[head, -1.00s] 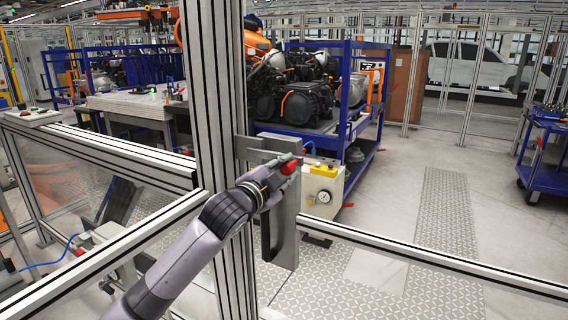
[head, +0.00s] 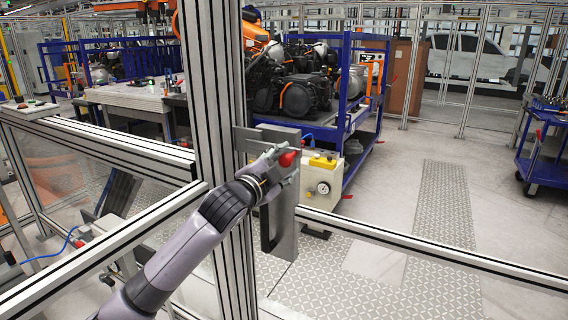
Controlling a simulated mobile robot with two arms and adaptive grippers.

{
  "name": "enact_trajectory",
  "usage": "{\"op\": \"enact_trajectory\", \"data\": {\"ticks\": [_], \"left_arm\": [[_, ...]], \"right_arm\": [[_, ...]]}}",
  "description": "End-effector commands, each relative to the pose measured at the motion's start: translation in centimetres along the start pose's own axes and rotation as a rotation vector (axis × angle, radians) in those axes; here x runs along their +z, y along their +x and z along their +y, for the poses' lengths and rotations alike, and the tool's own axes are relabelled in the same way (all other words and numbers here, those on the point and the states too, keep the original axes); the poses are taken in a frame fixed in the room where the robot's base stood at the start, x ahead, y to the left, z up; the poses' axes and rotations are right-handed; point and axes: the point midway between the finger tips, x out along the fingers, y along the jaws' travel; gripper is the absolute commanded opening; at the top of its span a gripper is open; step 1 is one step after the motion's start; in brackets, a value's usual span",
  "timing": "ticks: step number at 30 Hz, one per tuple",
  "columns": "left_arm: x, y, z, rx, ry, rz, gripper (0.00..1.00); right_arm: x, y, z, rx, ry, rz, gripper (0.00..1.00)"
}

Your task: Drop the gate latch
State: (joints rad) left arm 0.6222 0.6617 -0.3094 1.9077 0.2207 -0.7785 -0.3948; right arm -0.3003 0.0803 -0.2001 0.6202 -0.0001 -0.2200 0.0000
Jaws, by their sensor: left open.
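The gate latch is a grey metal plate assembly (head: 283,240) on the aluminium gate post, with a flat bracket (head: 268,137) at its top and a red knob (head: 288,158) in front of it. My left gripper (head: 284,166) is open at the red knob, with its fingers close around the knob's near side. I cannot tell whether the fingers touch it. The gripper and wrist hide part of the latch. My right gripper is not in view.
The thick aluminium post (head: 215,100) and rails (head: 430,252) form a fence in front of me. Beyond it stand a blue cart (head: 345,85) with a drive unit and a beige box with a gauge (head: 322,180). Patterned floor plates (head: 445,205) lie clear at right.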

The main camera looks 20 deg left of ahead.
Motion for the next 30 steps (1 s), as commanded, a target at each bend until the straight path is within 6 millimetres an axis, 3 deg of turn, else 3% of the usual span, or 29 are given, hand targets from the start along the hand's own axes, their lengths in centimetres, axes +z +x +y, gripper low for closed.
{"op": "enact_trajectory", "data": {"ticks": [10,22,30], "left_arm": [[0.0,-1.1,-0.1,-0.001,0.001,0.001,0.47],[0.0,-9.2,0.1,0.001,0.004,0.000,0.47],[0.0,-11.8,0.0,0.000,0.000,0.000,0.47]], "right_arm": [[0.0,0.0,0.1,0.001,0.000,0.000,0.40],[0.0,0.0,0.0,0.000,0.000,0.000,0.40],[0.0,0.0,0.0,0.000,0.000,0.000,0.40]]}}
